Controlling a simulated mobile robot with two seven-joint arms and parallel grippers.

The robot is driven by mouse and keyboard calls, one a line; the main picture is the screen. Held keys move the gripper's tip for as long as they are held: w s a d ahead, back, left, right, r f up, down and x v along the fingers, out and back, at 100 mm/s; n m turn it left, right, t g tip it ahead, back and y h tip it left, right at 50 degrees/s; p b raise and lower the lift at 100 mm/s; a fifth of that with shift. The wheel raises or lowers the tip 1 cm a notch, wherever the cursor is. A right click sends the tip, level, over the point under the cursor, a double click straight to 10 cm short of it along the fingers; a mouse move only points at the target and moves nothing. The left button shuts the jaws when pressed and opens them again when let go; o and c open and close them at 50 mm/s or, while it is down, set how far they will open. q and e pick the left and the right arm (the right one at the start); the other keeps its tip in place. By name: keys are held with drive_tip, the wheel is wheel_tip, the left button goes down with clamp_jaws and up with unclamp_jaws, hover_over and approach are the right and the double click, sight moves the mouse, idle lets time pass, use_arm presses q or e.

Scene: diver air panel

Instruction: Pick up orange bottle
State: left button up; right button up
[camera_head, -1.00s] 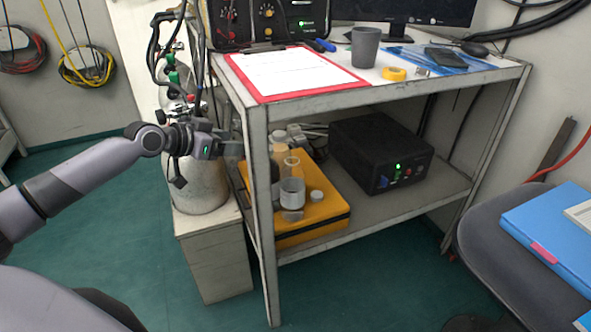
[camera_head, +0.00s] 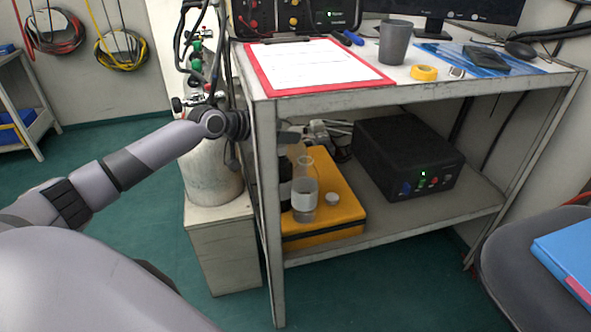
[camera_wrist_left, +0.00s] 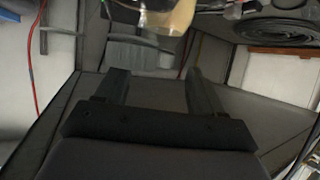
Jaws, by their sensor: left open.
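A pale orange, see-through bottle (camera_head: 296,151) stands on the lower shelf, mostly hidden behind a clear flask (camera_head: 305,188). An amber, see-through body (camera_wrist_left: 168,16), probably this bottle, is cut off by the top edge of the left wrist view. My left gripper (camera_head: 292,137) reaches in behind the front left shelf post, close to the bottle's upper part in the head view. In the left wrist view the two fingers (camera_wrist_left: 155,78) stand apart with nothing between them, and the amber body lies beyond their tips. My right gripper is not in view.
The flask stands on a yellow case (camera_head: 345,205) beside a small white cap (camera_head: 331,198). A black box (camera_head: 408,158) sits to the right. The shelf post (camera_head: 267,200) stands in front of my left wrist. The tabletop above holds a red clipboard (camera_head: 262,82).

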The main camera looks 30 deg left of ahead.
use_arm(q)
drive_tip(key=shift+x, duration=1.25)
drive_tip(key=shift+c, duration=0.4)
clamp_jaws()
drive_tip(key=shift+r, duration=0.1)
